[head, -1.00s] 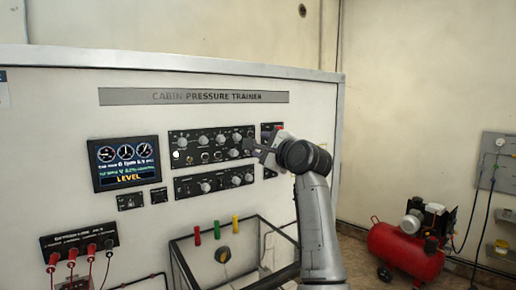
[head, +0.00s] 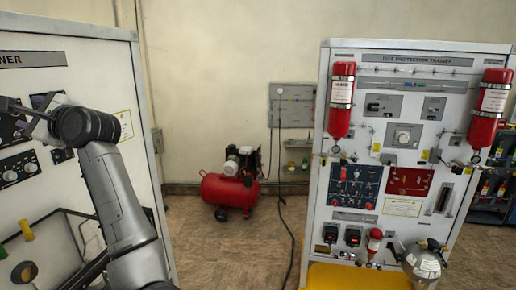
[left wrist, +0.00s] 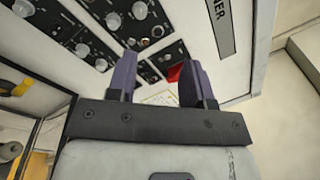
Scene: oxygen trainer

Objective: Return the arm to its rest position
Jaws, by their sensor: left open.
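My left arm (head: 115,200) rises at the left of the head view in front of the white cabin pressure trainer (head: 90,60). My left gripper (head: 14,106) is at the far left edge there, close to the trainer's black knob panels (head: 18,168). In the left wrist view, my left gripper (left wrist: 157,72) has its two dark fingers apart with nothing between them. The knob panel (left wrist: 135,20) lies beyond the fingertips. Whether the fingers touch the panel cannot be told. My right gripper is in neither view.
A red compressor (head: 230,190) stands on the floor by the back wall. A fire protection trainer (head: 425,110) with red extinguishers (head: 341,100) stands at the right, with a yellow surface (head: 355,277) before it.

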